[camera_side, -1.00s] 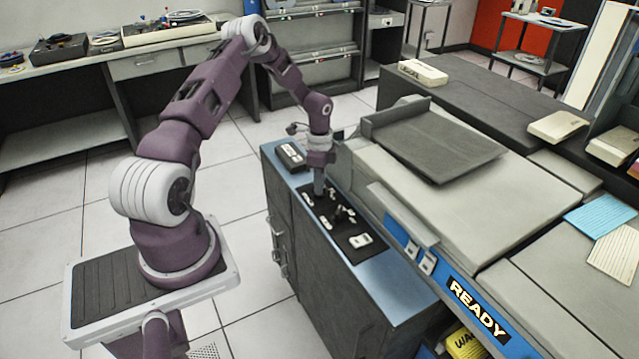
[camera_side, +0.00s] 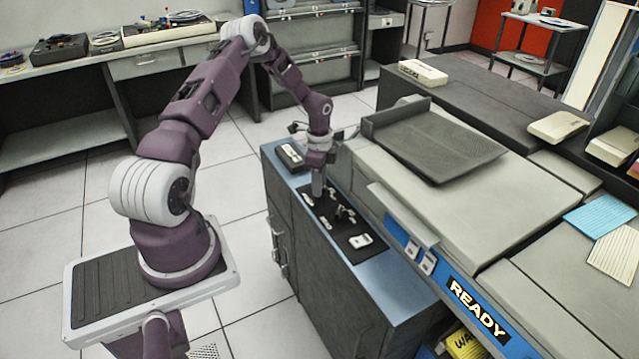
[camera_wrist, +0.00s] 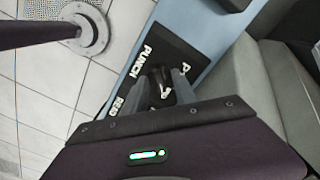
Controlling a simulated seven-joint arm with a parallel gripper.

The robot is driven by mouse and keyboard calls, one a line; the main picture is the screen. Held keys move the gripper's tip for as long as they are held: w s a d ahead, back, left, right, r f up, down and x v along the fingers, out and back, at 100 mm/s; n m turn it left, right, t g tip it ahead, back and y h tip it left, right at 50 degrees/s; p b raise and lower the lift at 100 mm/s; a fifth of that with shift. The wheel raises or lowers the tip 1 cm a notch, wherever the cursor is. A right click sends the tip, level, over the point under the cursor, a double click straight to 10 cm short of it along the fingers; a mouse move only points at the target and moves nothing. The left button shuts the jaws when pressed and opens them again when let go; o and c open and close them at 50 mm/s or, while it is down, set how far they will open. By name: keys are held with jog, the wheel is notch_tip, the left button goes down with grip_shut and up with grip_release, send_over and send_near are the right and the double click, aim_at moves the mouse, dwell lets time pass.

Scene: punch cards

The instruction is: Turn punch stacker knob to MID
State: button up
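A black control panel (camera_side: 340,222) with white labels lies on top of the blue-topped cabinet. In the wrist view the words PUNCH and READ show on the panel (camera_wrist: 137,72). A dark knob (camera_wrist: 160,86) with a pale mark sits beside the PUNCH label. My gripper (camera_side: 318,190) points down over the panel's far end. In the wrist view my gripper's two grey fingers (camera_wrist: 162,88) lie on either side of the knob. I cannot tell whether they touch it. The MID label and the knob's exact setting are not readable.
A small dark box (camera_side: 291,155) lies on the cabinet (camera_side: 395,287) behind the panel. The large grey machine (camera_side: 470,190) with a raised dark tray (camera_side: 440,145) stands close on the right. Open tiled floor lies to the left.

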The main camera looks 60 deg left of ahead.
notch_tip(320, 180, up, 7)
jog(key=shift+r, duration=0.2)
jog(key=s+d+r+n+t+y, duration=0.1)
jog(key=s+d+r+n, duration=0.1)
jog(key=d+r, duration=0.65)
jog(key=s+d+r+n+t+y, duration=0.1)
jog(key=d+r, duration=0.4)
jog(key=r, duration=0.6)
jog(key=s+d+r+n+t+h, duration=0.1)
jog(key=s+d+r+n, duration=0.2)
jog(key=s+d, duration=0.4)
jog(key=s+d+r+n+t+h, duration=0.1)
jog(key=s+d+r, duration=0.4)
jog(key=s, duration=0.8)
jog(key=d+n+t, duration=0.1)
jog(key=d+n, duration=0.1)
jog(key=d, duration=0.1)
jog(key=shift+s+t, duration=0.3)
jog(key=shift+s, duration=0.05)
jog(key=shift+r, duration=0.1)
